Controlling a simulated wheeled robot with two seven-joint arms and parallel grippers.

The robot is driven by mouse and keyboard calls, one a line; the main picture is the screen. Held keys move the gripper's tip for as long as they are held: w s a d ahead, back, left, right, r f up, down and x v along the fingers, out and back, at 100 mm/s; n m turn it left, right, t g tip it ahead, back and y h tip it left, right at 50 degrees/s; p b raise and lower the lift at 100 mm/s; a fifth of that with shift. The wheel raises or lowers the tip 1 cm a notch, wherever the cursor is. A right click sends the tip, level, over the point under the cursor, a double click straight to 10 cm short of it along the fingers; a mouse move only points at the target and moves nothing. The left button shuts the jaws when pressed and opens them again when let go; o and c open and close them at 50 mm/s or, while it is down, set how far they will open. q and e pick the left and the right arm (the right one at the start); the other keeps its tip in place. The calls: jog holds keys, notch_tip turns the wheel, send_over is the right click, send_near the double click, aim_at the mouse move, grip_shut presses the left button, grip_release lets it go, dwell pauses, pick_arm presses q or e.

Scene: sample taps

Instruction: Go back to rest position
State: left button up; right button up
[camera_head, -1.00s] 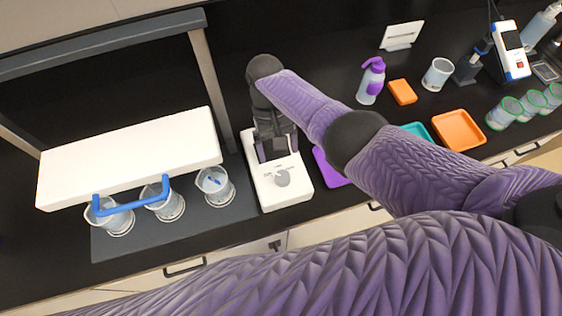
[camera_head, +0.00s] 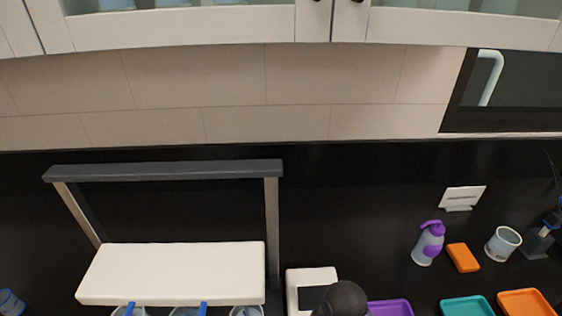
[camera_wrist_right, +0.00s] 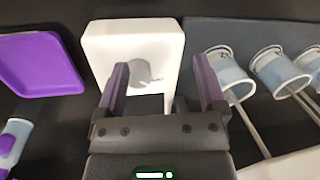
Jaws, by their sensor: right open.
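My right gripper (camera_wrist_right: 161,80) is open and empty in the right wrist view. Its two purple fingers point at a white device (camera_wrist_right: 103,47) with a round grey dial (camera_wrist_right: 136,67), and the dial shows between them. Whether the fingers touch the device I cannot tell. In the head view the white device (camera_head: 300,275) stands at the bottom edge, partly covered by a dark rounded part of my right arm. The right gripper itself is hidden or out of frame there. My left gripper is not in view.
A white-topped stand (camera_head: 180,270) is left of the device, with beakers (camera_wrist_right: 229,70) below it. Purple (camera_head: 388,307), teal (camera_head: 467,307) and orange (camera_head: 527,302) trays lie right. Behind them are a purple-topped bottle (camera_head: 428,245), an orange block (camera_head: 462,257) and a cup (camera_head: 502,244).

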jog(key=s+d+r+t+h, duration=0.1)
jog(key=s+d+r+t, duration=0.3)
jog(key=s+d+r, duration=0.4)
jog(key=s+f+b, duration=0.1)
jog(key=f+b, duration=0.3)
jog(key=f, duration=0.7)
jog(key=s+f+g+b, duration=0.1)
jog(key=s+f+b, duration=0.15)
jog(key=f, duration=0.85)
jog(key=s+f+b, duration=0.1)
jog(key=f+b, duration=0.4)
jog(key=f, duration=0.5)
jog(key=s+d+f+g+b, duration=0.1)
jog(key=s+f+b, duration=0.5)
jog(key=s+f, duration=0.6)
notch_tip(320, 180, down, 4)
jog(key=shift+s+d+f+g+h+b, duration=0.1)
jog(key=shift+s+d+g+h+b, duration=0.25)
jog(key=shift+d, duration=0.5)
jog(key=shift+w, duration=0.1)
